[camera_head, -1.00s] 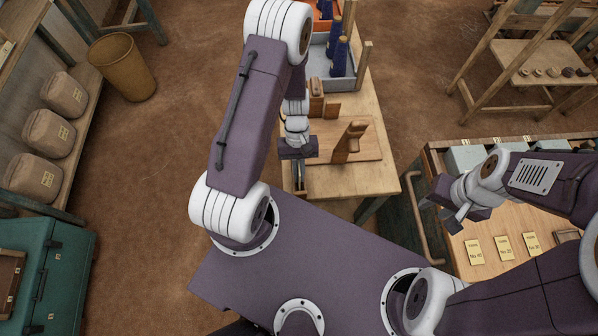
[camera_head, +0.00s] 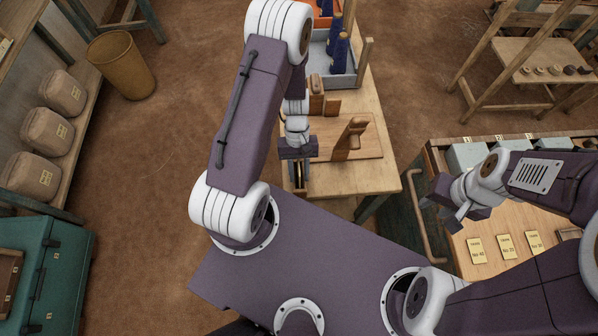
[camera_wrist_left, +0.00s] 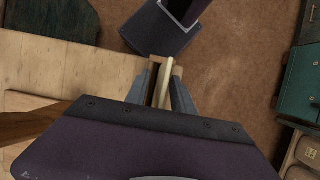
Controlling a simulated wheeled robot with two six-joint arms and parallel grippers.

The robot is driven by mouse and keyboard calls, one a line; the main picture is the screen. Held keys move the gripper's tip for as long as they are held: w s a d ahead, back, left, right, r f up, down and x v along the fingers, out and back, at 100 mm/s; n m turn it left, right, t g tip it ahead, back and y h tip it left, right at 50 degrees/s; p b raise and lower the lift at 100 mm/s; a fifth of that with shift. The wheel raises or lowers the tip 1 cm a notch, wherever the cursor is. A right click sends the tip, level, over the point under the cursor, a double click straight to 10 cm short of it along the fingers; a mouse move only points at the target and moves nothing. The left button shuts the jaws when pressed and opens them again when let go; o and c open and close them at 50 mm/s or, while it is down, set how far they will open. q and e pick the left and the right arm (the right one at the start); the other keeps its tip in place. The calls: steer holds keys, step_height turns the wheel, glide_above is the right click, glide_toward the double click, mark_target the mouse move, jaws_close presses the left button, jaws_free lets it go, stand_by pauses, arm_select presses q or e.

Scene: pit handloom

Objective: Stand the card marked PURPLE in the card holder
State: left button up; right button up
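My left gripper (camera_head: 298,178) points down at the near left edge of the wooden table. Its fingers stand apart. The left wrist view shows the gripper (camera_wrist_left: 160,95) with a pale, narrow strip (camera_wrist_left: 165,82) between the fingers, like a card seen on edge. The strip lies against a brown wooden piece (camera_wrist_left: 155,64), which may be the card holder. I cannot read any word on the strip, and I cannot tell whether it stands in a slot. My right gripper (camera_head: 450,212) hangs over the left part of the right-hand bench, apart from the labels there.
The wooden table (camera_head: 340,180) carries a board with an upright wooden piece (camera_head: 350,136) and a grey tray (camera_head: 340,78) with blue cones. Several yellow labels (camera_head: 506,246) lie on the right bench. A teal chest (camera_head: 45,270) stands at lower left. Brown floor is open at left.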

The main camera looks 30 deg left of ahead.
arm_select(q)
steer(key=shift+r, duration=0.1)
steer(key=v, duration=0.9)
steer(key=shift+d, duration=0.1)
step_height(320, 180, up, 8)
steer(key=s+d+m+t+y, duration=0.1)
steer(key=s+m+t+y, duration=0.1)
steer(key=m+t, duration=0.3)
steer(key=shift+s+d+m, duration=0.15)
steer(key=shift+s+m, duration=0.25)
steer(key=shift+m, duration=0.2)
steer(key=shift+s, duration=0.2)
